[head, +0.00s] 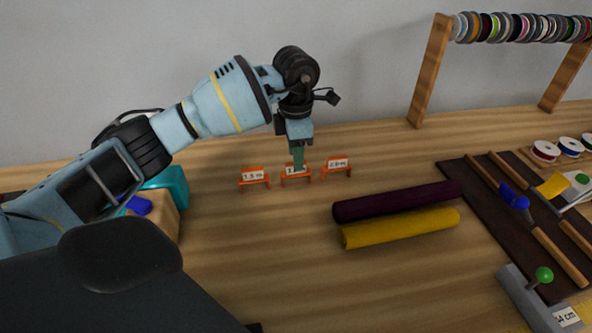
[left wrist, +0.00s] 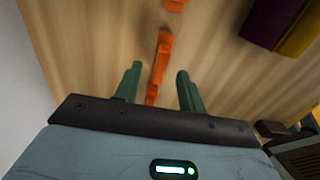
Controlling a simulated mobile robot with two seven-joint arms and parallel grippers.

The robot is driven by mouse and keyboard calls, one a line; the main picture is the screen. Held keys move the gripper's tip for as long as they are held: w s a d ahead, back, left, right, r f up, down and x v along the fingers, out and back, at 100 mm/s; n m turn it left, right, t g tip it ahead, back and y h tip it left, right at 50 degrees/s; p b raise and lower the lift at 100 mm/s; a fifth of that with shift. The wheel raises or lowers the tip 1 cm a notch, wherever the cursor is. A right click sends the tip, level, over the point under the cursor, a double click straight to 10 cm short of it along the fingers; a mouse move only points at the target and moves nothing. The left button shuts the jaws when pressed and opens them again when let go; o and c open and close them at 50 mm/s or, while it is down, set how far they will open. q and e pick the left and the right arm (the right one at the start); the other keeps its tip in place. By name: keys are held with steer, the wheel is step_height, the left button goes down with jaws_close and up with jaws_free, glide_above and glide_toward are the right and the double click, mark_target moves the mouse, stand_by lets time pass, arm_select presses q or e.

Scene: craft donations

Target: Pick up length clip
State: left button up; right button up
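Three orange length clips with white labels stand in a row on the wooden table: the left clip (head: 255,182), the middle clip (head: 283,178) and the right clip (head: 336,164). The left label seems to read 1.5 m and the right one 2.0 m; the middle label is partly hidden by my fingers. My left gripper (head: 298,163) points down at the middle clip. In the left wrist view, my left gripper (left wrist: 159,72) is open, with a finger on either side of an orange clip (left wrist: 162,57). Contact cannot be told. My right gripper is out of view.
A dark purple roll (head: 398,201) and a yellow roll (head: 400,228) lie right of the clips. A dark mat (head: 480,200) with tools lies farther right. A wooden rack (head: 430,70) holds ribbon spools. A teal object (head: 172,184) stands left, partly behind my arm.

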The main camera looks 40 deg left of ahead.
mark_target(296, 173)
arm_select(q)
step_height(296, 173, down, 5)
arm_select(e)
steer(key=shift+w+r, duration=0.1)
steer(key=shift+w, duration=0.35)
arm_select(q)
jaws_close()
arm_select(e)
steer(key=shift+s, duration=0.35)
arm_select(q)
steer(key=shift+r, duration=0.15)
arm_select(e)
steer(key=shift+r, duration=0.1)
